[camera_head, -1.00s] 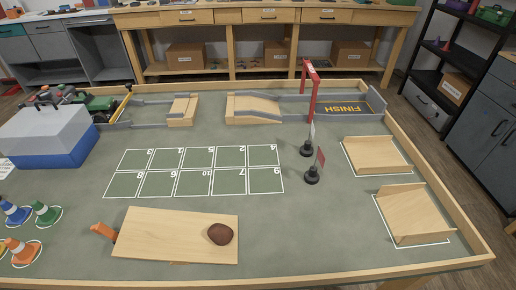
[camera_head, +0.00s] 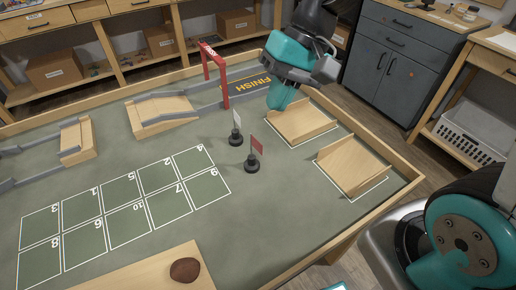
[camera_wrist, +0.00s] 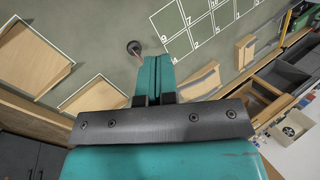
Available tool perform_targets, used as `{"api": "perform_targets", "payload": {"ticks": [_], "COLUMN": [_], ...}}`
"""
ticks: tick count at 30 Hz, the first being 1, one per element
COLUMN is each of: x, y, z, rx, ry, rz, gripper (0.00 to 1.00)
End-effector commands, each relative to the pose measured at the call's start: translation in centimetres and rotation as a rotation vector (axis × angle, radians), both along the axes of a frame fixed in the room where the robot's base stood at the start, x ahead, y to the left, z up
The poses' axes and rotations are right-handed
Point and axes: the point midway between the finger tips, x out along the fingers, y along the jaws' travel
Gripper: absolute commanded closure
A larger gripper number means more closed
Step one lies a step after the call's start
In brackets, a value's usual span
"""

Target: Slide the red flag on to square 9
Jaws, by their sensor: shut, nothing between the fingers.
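The red flag (camera_head: 257,148) stands upright on a round black base (camera_head: 252,166) on the green table, right of the number grid. Square 9 (camera_head: 206,188) is the outlined cell at the grid's near right corner, and it is empty. My teal gripper (camera_head: 277,102) is above the table, beyond and right of the red flag, with its fingers shut and empty. In the wrist view the shut fingers (camera_wrist: 153,58) point toward a black base (camera_wrist: 134,47) with a sliver of red beside it. Square 9 (camera_wrist: 176,44) lies right of that base there.
A white flag (camera_head: 237,121) on a black base stands just behind the red flag. A red arch (camera_head: 214,75) stands behind. A board with a brown lump (camera_head: 185,270) lies in front.

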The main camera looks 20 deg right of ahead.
Motion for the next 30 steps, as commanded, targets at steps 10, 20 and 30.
{"api": "perform_targets", "payload": {"ticks": [10,20,30], "x": [12.3,13.9,13.1], "y": [-8.8,-13.0,-9.3], "z": [-13.3,-19.9,-23.8], "rx": [0.088,0.129,0.126], "ry": [0.562,0.804,0.813], "rz": [-0.797,-1.091,-1.095], "gripper": [1.0,1.0,1.0]}}
